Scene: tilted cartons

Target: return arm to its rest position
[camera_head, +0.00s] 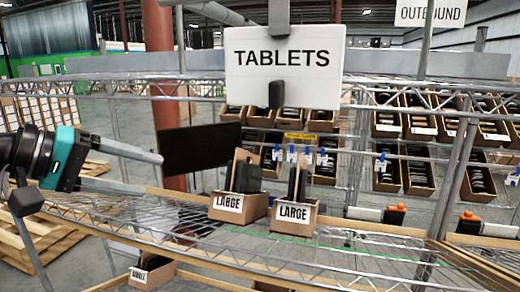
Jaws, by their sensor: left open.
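My left gripper (152,173) comes in from the left edge, a dark arm with a teal band and two long grey fingers. The fingers are spread apart and nothing is between them. They point right, above the left part of the wire shelf (170,222). Two open cartons labelled LARGE stand on the shelf to the right of the fingers, the left carton (238,207) and the right carton (294,216). Both hold upright dark, flat items. The gripper is clear of both cartons.
A TABLETS sign (284,66) hangs over the shelf. A dark flat panel (200,148) shows behind the fingertips. Another small carton (152,272) sits lower down. Orange-capped objects (394,214) lie at the right. The shelf's left part looks mostly bare.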

